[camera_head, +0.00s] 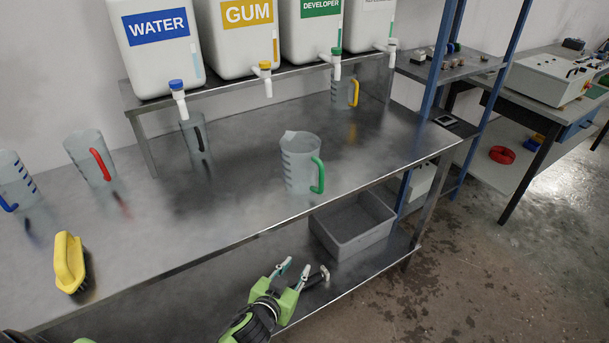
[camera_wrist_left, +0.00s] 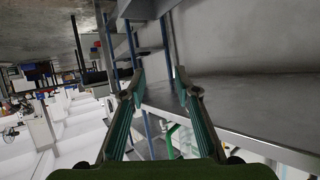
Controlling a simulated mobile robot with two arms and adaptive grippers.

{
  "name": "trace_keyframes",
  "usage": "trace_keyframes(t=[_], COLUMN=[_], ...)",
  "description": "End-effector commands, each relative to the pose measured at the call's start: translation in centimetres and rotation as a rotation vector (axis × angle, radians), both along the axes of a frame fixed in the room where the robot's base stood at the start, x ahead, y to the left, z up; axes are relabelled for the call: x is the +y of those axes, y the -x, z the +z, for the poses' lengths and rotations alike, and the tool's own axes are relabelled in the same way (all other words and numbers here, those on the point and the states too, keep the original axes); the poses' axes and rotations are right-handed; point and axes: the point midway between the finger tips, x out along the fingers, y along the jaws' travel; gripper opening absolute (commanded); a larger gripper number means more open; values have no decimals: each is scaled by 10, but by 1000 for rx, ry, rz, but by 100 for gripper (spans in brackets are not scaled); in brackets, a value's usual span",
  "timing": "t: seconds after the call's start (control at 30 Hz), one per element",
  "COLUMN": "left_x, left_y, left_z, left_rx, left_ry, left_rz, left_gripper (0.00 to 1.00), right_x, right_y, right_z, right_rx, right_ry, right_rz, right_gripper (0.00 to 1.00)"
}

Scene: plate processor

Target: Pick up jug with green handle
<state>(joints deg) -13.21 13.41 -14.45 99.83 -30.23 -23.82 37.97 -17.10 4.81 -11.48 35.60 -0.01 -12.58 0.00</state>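The clear jug with the green handle (camera_head: 299,166) stands upright on the steel table (camera_head: 235,215), near its front edge. Its green handle faces right and toward me. My left gripper (camera_head: 295,270) is in front of the table, below and apart from the jug in the head view. Its fingers are spread and nothing is between them. My right gripper is not in view.
Jugs with red (camera_head: 90,157), blue (camera_head: 14,180), black (camera_head: 194,135) and yellow (camera_head: 343,92) handles stand on the table. A yellow brush (camera_head: 68,262) lies at left. A grey bin (camera_head: 350,243) sits on the lower shelf. Labelled canisters (camera_head: 155,55) stand on a raised shelf.

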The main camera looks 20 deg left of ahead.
Motion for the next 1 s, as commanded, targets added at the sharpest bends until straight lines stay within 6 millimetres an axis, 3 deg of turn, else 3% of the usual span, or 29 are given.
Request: trace_keyframes(t=[0.03,0.1,0.2,0.33,0.53,0.8,1.0], left_x=[-4,-8,-13,-16,-17,-16,-17], left_y=[-11,-20,-22,-19,-27,-76,-99], left_z=[39,88,148,196,218,219,217], left_rx=[-85,-182,-297,-389,-429,-426,-425], left_ry=[17,41,77,110,123,122,122], left_rz=[0,5,9,13,14,15,14], left_gripper=[29,29,29,29,29,29,29], right_x=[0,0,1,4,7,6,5], right_y=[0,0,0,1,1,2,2], right_z=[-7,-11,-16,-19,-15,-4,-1], right_rx=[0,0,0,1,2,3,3], right_ry=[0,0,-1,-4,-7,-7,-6], right_rz=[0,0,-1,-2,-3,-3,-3], right_gripper=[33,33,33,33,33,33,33])
